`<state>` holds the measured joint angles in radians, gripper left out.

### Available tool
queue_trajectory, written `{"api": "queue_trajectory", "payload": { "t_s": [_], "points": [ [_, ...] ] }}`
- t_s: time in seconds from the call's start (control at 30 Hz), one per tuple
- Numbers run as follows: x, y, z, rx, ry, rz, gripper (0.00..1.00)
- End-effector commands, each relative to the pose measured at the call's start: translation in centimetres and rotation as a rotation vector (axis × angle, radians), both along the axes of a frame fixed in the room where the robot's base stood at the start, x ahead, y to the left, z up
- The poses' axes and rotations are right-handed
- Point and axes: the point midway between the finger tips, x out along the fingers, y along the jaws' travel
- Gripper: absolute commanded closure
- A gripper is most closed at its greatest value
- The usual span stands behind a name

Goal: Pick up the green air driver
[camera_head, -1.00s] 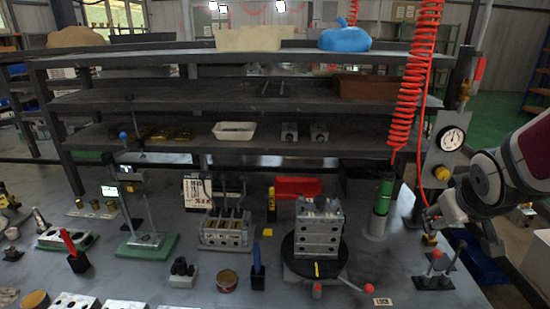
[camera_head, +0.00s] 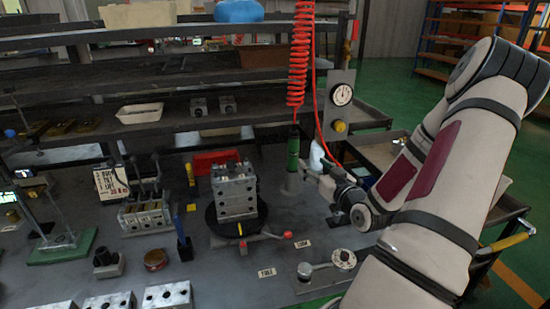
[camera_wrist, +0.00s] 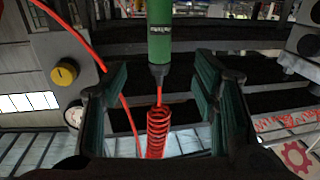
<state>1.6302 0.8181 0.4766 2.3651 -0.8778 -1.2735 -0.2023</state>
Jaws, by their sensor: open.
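In the wrist view my open gripper (camera_wrist: 161,72) has one finger on each side of the picture. There the driver (camera_wrist: 159,32) lies centred between the fingers, with its hose end toward the bottom. I see no finger touching it, and its depth relative to the fingertips is unclear.
A panel with a gauge (camera_head: 342,94) and a yellow knob (camera_head: 340,127) stands behind my gripper. A metal valve block (camera_head: 234,192) sits on a round black turntable to the left. A red bin (camera_head: 214,162) and dark shelves (camera_head: 190,85) stand behind.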

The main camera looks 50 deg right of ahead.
Motion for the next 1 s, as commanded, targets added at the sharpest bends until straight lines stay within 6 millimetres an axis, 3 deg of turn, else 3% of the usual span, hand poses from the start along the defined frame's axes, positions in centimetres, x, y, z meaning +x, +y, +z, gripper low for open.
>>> {"api": "queue_trajectory", "payload": {
  "t_s": [0.13,0.5,0.77,1.0],
  "points": [
    [0.5,-0.6,0.1,-0.001,-0.026,-0.008,0.46],
    [6.5,-3.1,0.1,-0.001,-0.023,-0.008,0.46],
    [8.1,-3.8,0.2,0.0,-0.024,-0.008,0.46],
    [11.2,-5.1,0.4,0.0,-0.023,-0.007,0.46]
  ]
}}
